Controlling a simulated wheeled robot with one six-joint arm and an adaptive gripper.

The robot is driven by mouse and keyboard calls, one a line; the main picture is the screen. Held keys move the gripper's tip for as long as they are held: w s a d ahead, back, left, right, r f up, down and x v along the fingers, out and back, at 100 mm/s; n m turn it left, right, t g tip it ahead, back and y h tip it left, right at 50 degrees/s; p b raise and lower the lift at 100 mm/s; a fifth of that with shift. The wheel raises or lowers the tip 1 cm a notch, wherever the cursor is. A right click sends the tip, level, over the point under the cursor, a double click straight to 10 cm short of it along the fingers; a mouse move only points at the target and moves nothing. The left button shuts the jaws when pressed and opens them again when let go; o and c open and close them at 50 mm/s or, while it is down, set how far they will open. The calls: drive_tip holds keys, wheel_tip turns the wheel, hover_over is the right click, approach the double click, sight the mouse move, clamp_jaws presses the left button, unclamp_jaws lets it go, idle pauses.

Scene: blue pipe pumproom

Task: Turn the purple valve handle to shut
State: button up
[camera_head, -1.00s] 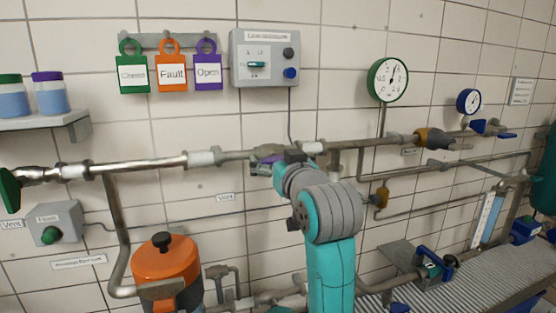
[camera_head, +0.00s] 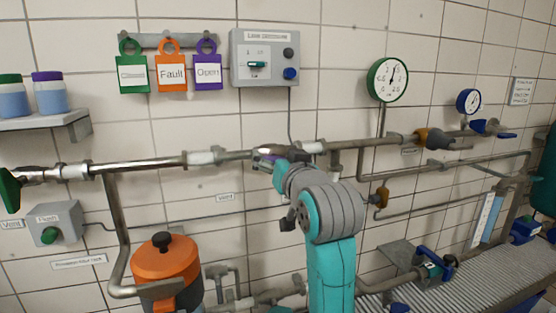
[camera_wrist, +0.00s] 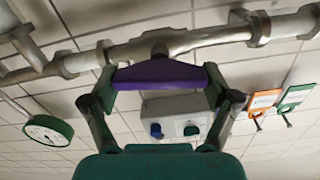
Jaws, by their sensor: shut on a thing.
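The purple valve handle (camera_wrist: 160,74) is in the middle of the wrist view, just below the grey pipe's valve body (camera_wrist: 158,48). Its long side lies along the pipe in that view. My gripper (camera_wrist: 160,80) has one finger at each end of the handle and is shut on it. In the head view only a small purple piece of the handle (camera_head: 268,156) shows; my gripper (camera_head: 275,163) and wrist hide most of it.
The horizontal pipe (camera_head: 140,165) runs along the tiled wall. Above it are a grey control box (camera_head: 265,57), hanging tags (camera_head: 172,72) and a green-rimmed gauge (camera_head: 388,80). An orange pot-like vessel (camera_head: 165,272) stands below left. Other pipes and valves lie to the right.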

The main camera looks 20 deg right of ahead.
drive_tip(key=m, duration=0.4)
drive_tip(key=shift+d, duration=0.1)
drive_tip(key=m, duration=0.4)
drive_tip(key=shift+f, duration=0.1)
drive_tip(key=m, duration=0.4)
drive_tip(key=shift+d+f+m, duration=0.1)
drive_tip(key=shift+m, duration=0.2)
drive_tip(key=shift+f+m, duration=0.1)
drive_tip(key=shift+m, duration=1.7)
drive_tip(key=o, duration=0.9)
drive_tip(key=shift+s, duration=0.1)
drive_tip(key=s, duration=1.1)
drive_tip(key=shift+s, duration=0.4)
